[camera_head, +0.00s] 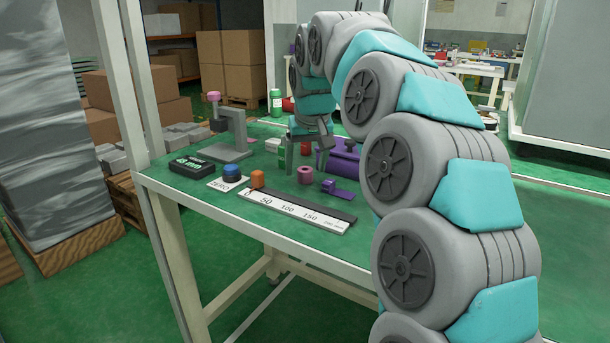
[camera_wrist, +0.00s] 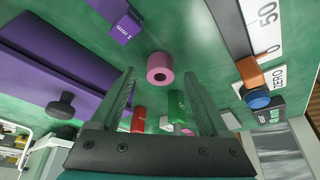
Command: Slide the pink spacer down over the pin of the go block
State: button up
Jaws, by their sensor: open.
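The pink spacer (camera_head: 305,175) is a short ring with a hole, standing on the green table. It also shows in the wrist view (camera_wrist: 160,67), just beyond my fingertips, with its hole visible. My gripper (camera_head: 306,168) is open and empty, pointing down, its fingers apart on either side of the spacer's line. In the wrist view my gripper (camera_wrist: 159,76) frames the spacer between its tips; I cannot tell whether they are level with it. The green block (camera_head: 281,158), seemingly the go block, stands behind my left finger; it also shows in the wrist view (camera_wrist: 176,105).
A purple block with a dark knob (camera_head: 343,163) stands close right of my gripper. A small purple piece (camera_head: 328,186) lies in front. A red block (camera_wrist: 138,119) is beside the green one.

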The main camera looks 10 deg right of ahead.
jog(key=shift+w+f, duration=0.2)
jog(key=shift+f, duration=0.25)
grip_shut()
dwell(0.3)
